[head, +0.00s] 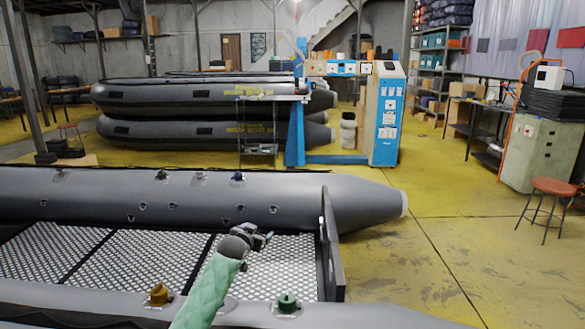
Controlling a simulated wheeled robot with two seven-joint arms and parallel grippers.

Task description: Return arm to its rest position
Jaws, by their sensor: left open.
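My left arm, in a pale green quilted sleeve (207,290), reaches up from the bottom of the head view. My left gripper (264,238) is open, above the mesh floor of the near grey inflatable boat (130,190). I see nothing between its fingers. A green valve cap (287,302) and an orange-brown valve cap (158,294) sit on the boat's near tube, below and on either side of the arm. Several small fittings, including a dark blue one (238,176), sit on the far tube. My right gripper is not in view.
The boat's dark transom board (331,245) stands upright right of my left gripper. Stacked grey boats (200,97) and a blue machine (388,115) are behind. A red-topped stool (553,188) and a pale cabinet (540,150) stand at right. The yellow floor between is mostly clear.

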